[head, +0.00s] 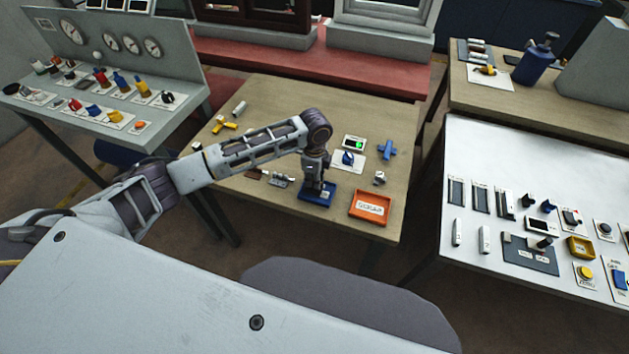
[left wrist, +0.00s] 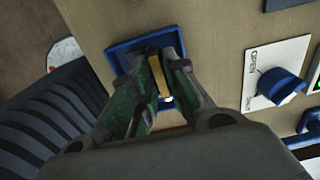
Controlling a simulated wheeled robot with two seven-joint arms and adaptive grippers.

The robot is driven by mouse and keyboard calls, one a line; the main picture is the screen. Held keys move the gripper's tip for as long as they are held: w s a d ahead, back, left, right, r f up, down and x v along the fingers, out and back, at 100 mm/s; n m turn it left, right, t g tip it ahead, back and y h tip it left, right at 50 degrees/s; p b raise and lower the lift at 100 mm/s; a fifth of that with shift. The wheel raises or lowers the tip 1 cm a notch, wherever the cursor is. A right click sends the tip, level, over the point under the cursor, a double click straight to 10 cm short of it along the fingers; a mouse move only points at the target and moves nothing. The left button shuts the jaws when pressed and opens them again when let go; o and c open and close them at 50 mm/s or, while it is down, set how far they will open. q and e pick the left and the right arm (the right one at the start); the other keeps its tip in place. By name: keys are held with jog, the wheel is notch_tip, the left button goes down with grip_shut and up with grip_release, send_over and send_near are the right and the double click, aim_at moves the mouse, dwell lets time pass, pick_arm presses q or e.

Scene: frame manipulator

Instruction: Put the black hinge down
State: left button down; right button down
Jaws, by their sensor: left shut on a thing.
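My left gripper (head: 318,187) points down over a small blue tray (head: 304,197) near the front edge of the wooden table. In the left wrist view, the gripper (left wrist: 158,100) is shut on a narrow brass-coloured piece (left wrist: 157,75) between its green-sided fingers. The blue tray's rim (left wrist: 112,48) shows around and behind the fingertips. The fingers hide most of the held piece, and I see no black surface on it. I cannot tell whether it touches the tray floor. My right gripper is not in view.
An orange tray (head: 370,222) stands right of the blue one. Small metal parts (head: 280,180) lie to its left. A blue knob (head: 347,158), a green-lit box (head: 353,143) and a blue cross-shaped piece (head: 387,149) stand behind. The table's far middle is clear.

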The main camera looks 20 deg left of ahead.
pick_arm(q)
jog(key=shift+f, duration=0.55)
jog(key=shift+f, duration=0.2)
jog(key=c, duration=1.7)
grip_release()
jog(key=shift+r, duration=0.1)
notch_tip(320, 180, up, 12)
